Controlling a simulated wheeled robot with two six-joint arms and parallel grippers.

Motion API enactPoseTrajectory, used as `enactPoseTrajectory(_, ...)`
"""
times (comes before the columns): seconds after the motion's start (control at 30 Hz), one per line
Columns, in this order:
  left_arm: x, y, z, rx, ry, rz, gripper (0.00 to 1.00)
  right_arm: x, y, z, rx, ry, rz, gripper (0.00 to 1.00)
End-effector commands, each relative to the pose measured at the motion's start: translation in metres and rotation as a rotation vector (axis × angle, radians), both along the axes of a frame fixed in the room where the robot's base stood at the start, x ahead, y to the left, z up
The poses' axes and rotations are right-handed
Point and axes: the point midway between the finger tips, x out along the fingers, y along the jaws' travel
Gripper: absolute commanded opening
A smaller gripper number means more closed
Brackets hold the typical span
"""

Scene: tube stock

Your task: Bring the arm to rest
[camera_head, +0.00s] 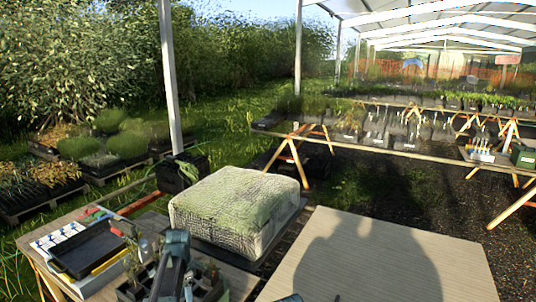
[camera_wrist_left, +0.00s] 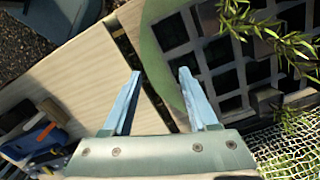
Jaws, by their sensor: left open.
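My left arm rises from the bottom edge of the head view, over the near part of the left wooden table (camera_head: 70,212). My left gripper (camera_wrist_left: 160,74) shows in the left wrist view with its two pale blue fingers spread apart and nothing between them. A black grid-like cell tray (camera_wrist_left: 232,72) with thin green plants lies beside the right finger in that view. In the head view a dark cell tray with seedlings (camera_head: 130,293) sits close around my arm and is partly hidden by it. My right gripper is not seen.
A net-covered block with a green top (camera_head: 232,200) stands right of my arm. A black shallow tray (camera_head: 88,248) lies on the left table. A wide bare wooden tabletop (camera_head: 380,255) is clear at right. A blue tool (camera_wrist_left: 35,140) shows in the wrist view.

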Motion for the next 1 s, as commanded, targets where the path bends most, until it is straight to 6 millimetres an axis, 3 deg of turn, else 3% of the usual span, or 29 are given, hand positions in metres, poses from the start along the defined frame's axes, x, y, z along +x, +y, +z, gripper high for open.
enactPoseTrajectory(0.03, -0.031, -0.039, 0.0, 0.008, 0.0, 0.033, 0.59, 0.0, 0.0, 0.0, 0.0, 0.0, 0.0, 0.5)
enactPoseTrajectory(0.2, -0.106, -0.133, 0.0, 0.039, -0.01, 0.202, 0.59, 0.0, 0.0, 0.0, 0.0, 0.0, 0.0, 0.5)
enactPoseTrajectory(0.3, -0.15, -0.172, 0.001, 0.055, -0.02, 0.297, 0.59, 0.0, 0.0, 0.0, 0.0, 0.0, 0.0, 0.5)
enactPoseTrajectory(0.4, -0.185, -0.197, 0.001, 0.068, -0.031, 0.374, 0.59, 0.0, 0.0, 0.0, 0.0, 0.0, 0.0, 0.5)
enactPoseTrajectory(0.6, -0.221, -0.218, 0.001, 0.081, -0.045, 0.464, 0.59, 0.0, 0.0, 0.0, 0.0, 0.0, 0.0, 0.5)
enactPoseTrajectory(1.0, -0.223, -0.221, 0.001, 0.082, -0.046, 0.482, 0.59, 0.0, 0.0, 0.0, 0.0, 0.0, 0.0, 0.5)
